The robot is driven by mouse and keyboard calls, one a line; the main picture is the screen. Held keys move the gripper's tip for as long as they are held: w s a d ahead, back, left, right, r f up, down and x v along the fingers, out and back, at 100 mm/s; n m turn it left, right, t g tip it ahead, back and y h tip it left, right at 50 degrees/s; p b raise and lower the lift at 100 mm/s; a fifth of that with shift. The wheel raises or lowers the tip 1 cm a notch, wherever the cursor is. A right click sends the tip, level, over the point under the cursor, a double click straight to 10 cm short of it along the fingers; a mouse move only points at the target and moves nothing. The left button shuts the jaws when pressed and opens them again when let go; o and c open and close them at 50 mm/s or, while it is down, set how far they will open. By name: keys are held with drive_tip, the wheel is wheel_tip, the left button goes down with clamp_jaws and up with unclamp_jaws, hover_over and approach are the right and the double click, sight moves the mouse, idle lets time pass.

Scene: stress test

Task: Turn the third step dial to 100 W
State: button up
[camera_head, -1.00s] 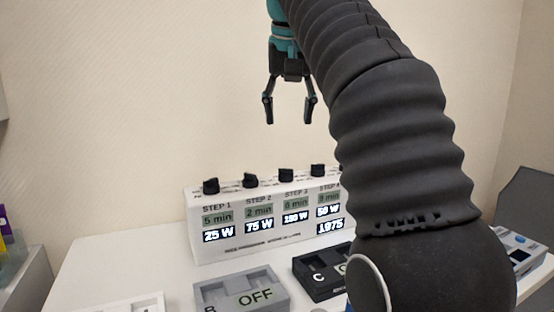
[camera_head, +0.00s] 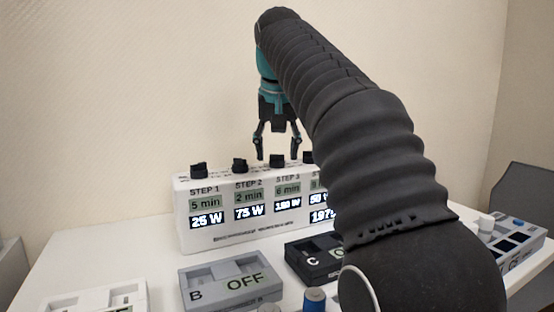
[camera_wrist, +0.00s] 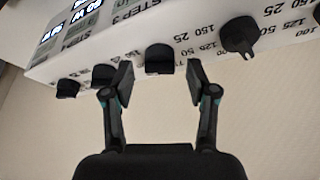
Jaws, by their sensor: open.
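The white control box (camera_head: 215,236) stands on the table with black dials along its top and a display under each step label. In the wrist view, a black dial (camera_wrist: 158,58) lies between the open fingers (camera_wrist: 158,75), apart from both. Step 4 is partly hidden by my arm.
The second dial (camera_head: 240,165) and first dial (camera_head: 198,170) stand to the left. A grey module marked B, OFF (camera_head: 215,291) and a black module C (camera_head: 306,262) lie in front of the box. A blue cylinder (camera_head: 314,300) stands nearby.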

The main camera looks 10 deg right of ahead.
drive_tip(key=shift+w+f, duration=0.15)
drive_tip(key=shift+f, duration=0.2)
clamp_jaws()
drive_tip(key=shift+r, duration=0.1)
